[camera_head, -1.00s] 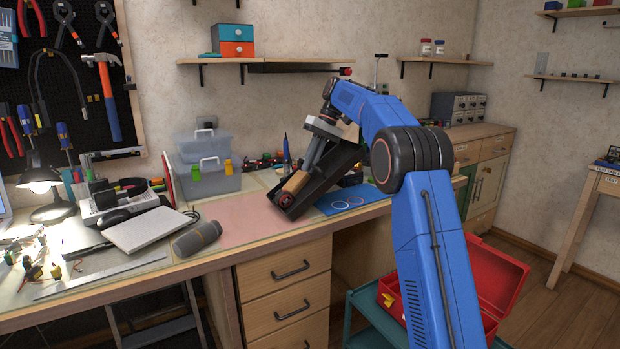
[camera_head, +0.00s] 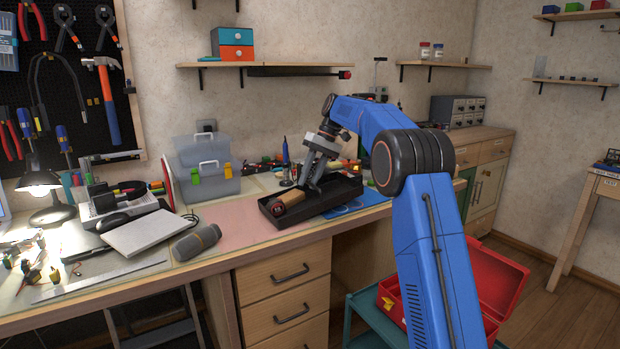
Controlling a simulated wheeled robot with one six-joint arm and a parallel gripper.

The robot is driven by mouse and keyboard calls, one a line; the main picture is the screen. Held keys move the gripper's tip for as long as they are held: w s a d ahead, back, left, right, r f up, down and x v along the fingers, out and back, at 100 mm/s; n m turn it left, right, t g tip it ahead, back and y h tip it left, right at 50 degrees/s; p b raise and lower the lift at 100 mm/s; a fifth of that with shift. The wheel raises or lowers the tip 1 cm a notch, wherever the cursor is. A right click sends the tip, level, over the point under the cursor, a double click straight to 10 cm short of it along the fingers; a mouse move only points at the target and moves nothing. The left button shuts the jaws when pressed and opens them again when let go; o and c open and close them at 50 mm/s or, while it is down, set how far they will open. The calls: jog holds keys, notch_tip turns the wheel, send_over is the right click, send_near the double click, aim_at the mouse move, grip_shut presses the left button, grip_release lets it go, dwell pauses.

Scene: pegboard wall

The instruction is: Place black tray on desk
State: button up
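The black tray (camera_head: 318,207) lies about level on the desk (camera_head: 236,219), near its front edge, across the pink mat's right end and the blue mat. A wooden block with a red and dark round end (camera_head: 287,202) lies in the tray's left part. My gripper (camera_head: 314,187) points down at the tray's middle, its fingers reaching to or into the tray. The fingertips are small and partly hidden, so I cannot tell whether they still grip the tray wall.
A grey toolbox (camera_head: 207,168) stands behind to the left. A dark cylindrical speaker (camera_head: 197,241) and a silver laptop-like slab (camera_head: 150,231) lie left of the pink mat (camera_head: 233,222). Small tools and bottles crowd the desk behind the tray. A red open toolbox (camera_head: 495,285) stands below.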

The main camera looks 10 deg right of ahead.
jog(key=v, duration=1.2)
jog(key=s+a+r+m+t+h, duration=0.1)
jog(key=s+m+t+h, duration=0.2)
jog(key=s, duration=2.6)
jog(key=s+d+f+t+h, duration=0.1)
jog(key=s+f, duration=1)
jog(key=s, duration=0.3)
jog(key=s+d+f+t+h, duration=0.1)
jog(key=s+d+f+t, duration=0.1)
jog(key=s+f, duration=1)
jog(key=s, duration=0.3)
jog(key=shift+m, duration=0.3)
